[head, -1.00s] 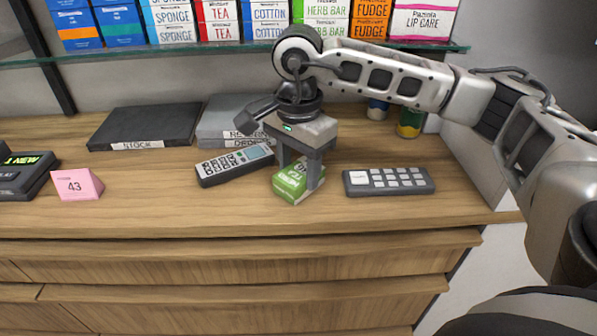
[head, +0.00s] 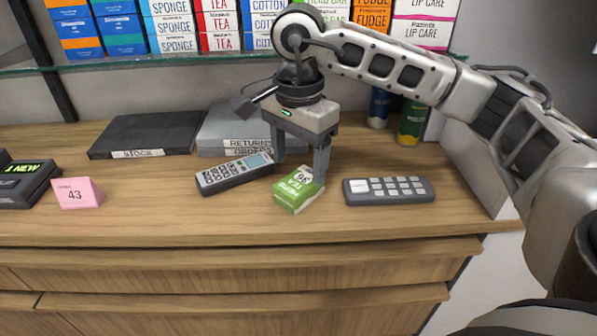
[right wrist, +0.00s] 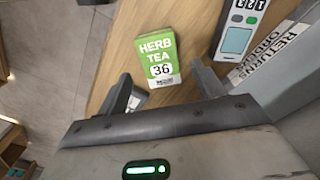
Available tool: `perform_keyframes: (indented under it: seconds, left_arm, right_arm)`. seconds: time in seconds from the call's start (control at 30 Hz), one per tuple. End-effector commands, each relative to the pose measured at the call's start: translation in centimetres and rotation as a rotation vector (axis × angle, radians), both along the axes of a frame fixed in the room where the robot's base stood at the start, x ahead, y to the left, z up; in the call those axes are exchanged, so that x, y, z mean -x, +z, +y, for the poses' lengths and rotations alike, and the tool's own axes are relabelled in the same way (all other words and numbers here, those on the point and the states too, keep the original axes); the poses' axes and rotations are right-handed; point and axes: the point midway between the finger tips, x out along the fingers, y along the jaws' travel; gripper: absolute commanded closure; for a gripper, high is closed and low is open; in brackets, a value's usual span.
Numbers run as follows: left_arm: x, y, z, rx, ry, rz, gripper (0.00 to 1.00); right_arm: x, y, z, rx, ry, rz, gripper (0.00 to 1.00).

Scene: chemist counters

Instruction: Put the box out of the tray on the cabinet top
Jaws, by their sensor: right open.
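The green and white box (head: 297,194) lies flat on the wooden cabinet top (head: 235,222), label up. In the right wrist view the same box (right wrist: 157,56) reads "Herb Tea 36". My right gripper (head: 300,166) is open just above and behind the box, with its fingers apart from it. In the right wrist view its two fingers (right wrist: 160,82) stand wide, with the box beyond their tips and nothing between them. I cannot make out a tray for certain. My left gripper is not in view.
A grey handset (head: 235,174) lies close left of the box, and a grey keypad (head: 388,190) lies right. Black (head: 146,132) and grey (head: 222,128) flat binders lie behind. A glass shelf (head: 150,59) with boxes hangs above.

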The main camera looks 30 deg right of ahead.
Motion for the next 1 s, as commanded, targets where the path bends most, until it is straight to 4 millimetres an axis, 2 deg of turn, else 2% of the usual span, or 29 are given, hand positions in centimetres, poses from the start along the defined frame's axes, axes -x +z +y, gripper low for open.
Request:
perform_keyframes:
  seconds: [0.03,0.2,0.4,0.57,1.0]
  left_arm:
    - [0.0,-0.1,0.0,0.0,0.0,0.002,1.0]
    - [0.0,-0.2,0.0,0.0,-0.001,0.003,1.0]
    - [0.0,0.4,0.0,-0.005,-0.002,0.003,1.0]
    - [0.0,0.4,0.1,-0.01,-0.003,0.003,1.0]
    - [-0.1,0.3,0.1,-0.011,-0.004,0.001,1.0]
  right_arm:
    - [-0.1,1.3,0.1,-0.002,0.002,-0.006,0.32]
    - [-0.1,4.9,0.1,-0.001,0.002,-0.004,0.32]
    - [0.0,7.8,0.0,0.0,0.002,-0.001,0.32]
    - [0.0,8.4,0.0,0.0,0.002,0.0,0.32]
    - [0.0,8.3,0.0,0.0,0.002,0.001,0.32]
